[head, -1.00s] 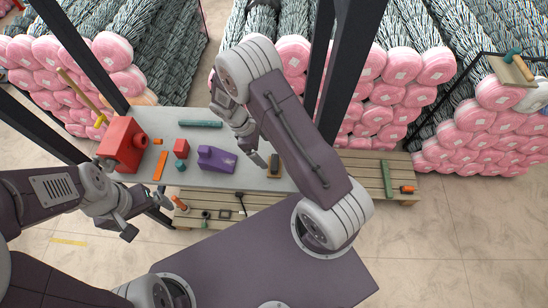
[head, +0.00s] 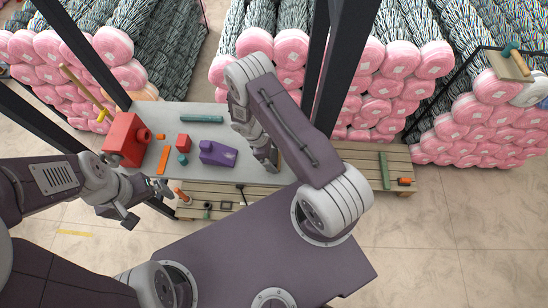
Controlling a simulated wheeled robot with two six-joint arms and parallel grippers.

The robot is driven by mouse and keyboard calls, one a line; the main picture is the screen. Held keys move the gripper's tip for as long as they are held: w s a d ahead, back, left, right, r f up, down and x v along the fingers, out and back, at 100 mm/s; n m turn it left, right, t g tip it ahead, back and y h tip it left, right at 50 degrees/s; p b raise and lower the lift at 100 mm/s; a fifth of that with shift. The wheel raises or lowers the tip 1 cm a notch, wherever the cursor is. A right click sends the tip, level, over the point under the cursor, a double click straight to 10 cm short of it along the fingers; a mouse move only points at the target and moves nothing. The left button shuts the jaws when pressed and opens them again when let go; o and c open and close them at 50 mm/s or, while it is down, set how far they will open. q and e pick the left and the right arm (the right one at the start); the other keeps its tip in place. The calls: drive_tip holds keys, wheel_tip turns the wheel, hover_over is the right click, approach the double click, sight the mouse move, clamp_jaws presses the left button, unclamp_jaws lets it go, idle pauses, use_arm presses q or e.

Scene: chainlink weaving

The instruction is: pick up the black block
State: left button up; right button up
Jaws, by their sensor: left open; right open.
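The black block (head: 274,158) lies near the right end of the grey tabletop and is mostly hidden behind my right gripper. My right gripper (head: 265,163) is open and down at the block, with its fingers beside or around it; I cannot tell whether they touch it. My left gripper (head: 131,214) is open and empty, off the table's front left corner.
On the grey table (head: 225,172) are a red vise-like box (head: 126,140), a red cube (head: 183,142), a purple block (head: 217,153), an orange bar (head: 163,160), a teal bar (head: 201,119) and a small teal piece (head: 182,159). A wooden pallet (head: 362,163) extends to the right.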

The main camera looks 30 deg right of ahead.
sight(274, 156)
drive_tip(key=shift+a, duration=0.1)
drive_tip(key=c, duration=1.6)
drive_tip(key=shift+r, duration=0.55)
wheel_tip(274, 156, up, 9)
drive_tip(key=shift+s+r+b, duration=0.1)
drive_tip(key=shift+b, duration=1.05)
drive_tip(key=o, duration=0.5)
drive_tip(key=shift+c, duration=0.9)
